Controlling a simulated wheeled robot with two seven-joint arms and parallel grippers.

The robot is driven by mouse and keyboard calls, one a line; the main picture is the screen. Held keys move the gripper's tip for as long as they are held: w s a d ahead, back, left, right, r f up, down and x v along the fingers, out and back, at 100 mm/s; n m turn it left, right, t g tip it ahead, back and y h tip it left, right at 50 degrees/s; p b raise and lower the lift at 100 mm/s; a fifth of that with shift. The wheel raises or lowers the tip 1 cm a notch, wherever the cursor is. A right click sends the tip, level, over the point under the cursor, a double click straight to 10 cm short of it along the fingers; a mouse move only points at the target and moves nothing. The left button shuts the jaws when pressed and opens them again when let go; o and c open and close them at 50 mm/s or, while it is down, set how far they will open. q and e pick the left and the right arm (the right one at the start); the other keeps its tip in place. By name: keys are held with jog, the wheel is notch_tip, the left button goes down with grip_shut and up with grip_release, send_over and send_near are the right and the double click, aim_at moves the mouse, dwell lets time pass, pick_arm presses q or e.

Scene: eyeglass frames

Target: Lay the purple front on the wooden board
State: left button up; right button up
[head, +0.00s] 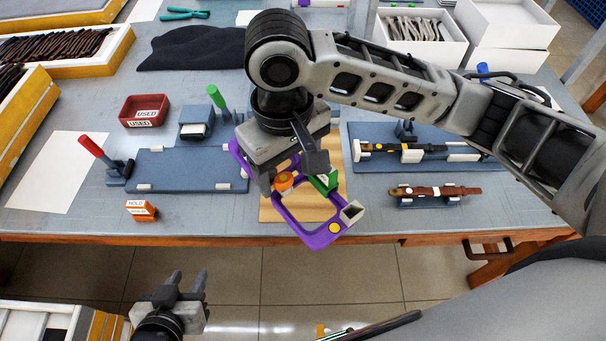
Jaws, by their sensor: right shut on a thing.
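The purple front (318,238) is a frame-shaped piece with an orange knob, a green block and a grey corner piece on it. My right gripper (290,175) is shut on it, and the arm hides part of its far side. The front overlaps the wooden board (336,183) in the head view, and its near end reaches past the table's front edge. I cannot tell whether it touches the board. The board is mostly hidden beneath the gripper and the front. My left gripper (187,283) is open and empty, low in front of the table.
A blue fixture (190,170) with red and green handles lies left of the board. Another blue fixture (430,137) holding a temple-like part lies right, with a brown part (433,191) nearer. A red USED tray (145,110) and an orange HOLD block (141,210) stand at left.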

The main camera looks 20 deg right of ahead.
jog(key=s+a+f+n+b, duration=0.1)
jog(key=s+a+f+n, duration=0.1)
jog(key=a, duration=0.2)
jog(key=b, duration=0.1)
send_over(305, 181)
jog(key=f, duration=0.5)
jog(key=s+a+f, duration=0.1)
jog(key=f, duration=0.2)
jog(key=shift+w+d+f, duration=0.25)
jog(key=shift+w+f, duration=0.05)
jog(key=shift+f, duration=0.15)
jog(key=f, duration=0.3)
jog(key=shift+w+d+f+b, duration=0.15)
jog(key=shift+w+d+b, duration=0.05)
jog(key=shift+d+b, duration=0.1)
pick_arm(q)
jog(key=shift+w+d+f, duration=0.25)
jog(key=shift+w, duration=0.15)
pick_arm(e)
jog(key=shift+f, duration=0.25)
jog(key=shift+a, duration=0.1)
jog(key=o, duration=1.3)
jog(key=shift+f, duration=0.1)
jog(key=shift+c, duration=0.2)
pick_arm(q)
jog(key=shift+s+a+f, duration=0.1)
jog(key=shift+f, duration=0.15)
